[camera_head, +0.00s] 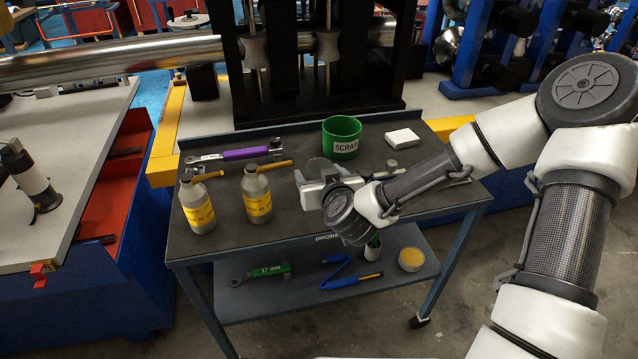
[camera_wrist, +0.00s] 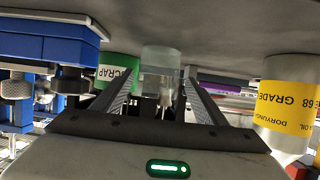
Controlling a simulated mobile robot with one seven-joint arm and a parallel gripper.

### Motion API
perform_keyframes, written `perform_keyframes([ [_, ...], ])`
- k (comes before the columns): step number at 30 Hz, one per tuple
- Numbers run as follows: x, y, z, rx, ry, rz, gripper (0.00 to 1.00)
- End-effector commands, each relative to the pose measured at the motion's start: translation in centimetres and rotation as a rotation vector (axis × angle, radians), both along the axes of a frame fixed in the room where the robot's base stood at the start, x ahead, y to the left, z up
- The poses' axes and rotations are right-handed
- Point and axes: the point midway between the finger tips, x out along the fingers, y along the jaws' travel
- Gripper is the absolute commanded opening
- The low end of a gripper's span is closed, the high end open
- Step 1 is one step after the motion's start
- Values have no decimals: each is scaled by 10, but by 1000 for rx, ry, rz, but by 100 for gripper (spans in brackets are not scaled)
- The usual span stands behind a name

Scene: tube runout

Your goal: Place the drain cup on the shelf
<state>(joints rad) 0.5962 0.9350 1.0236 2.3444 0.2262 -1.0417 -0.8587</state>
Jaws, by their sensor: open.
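A clear, see-through cup, which looks like the drain cup (camera_head: 319,165), stands on the cart's dark top; it also shows in the wrist view (camera_wrist: 160,60). My gripper (camera_head: 312,180) is low over the cart top, right by the cup. In the wrist view my two fingers (camera_wrist: 161,78) are apart, one on each side of the cup, with gaps showing. My wrist hides part of the cup in the head view. The cart's lower shelf (camera_head: 250,304) is below, with several things on it and some bare room.
Two oil bottles (camera_head: 257,196) and a purple-handled wrench (camera_head: 240,153) are left of my gripper. A green SCRAP bin (camera_head: 341,133) and a white block (camera_head: 402,138) are behind. On the shelf are a green wrench (camera_head: 268,270), a blue tool (camera_head: 340,282) and a yellow-topped tin (camera_head: 411,260).

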Motion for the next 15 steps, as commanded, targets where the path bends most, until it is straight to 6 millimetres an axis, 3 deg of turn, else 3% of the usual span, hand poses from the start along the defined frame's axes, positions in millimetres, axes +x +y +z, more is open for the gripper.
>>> perform_keyframes([
  [15,49,11,-22,2,1,0,66],
])
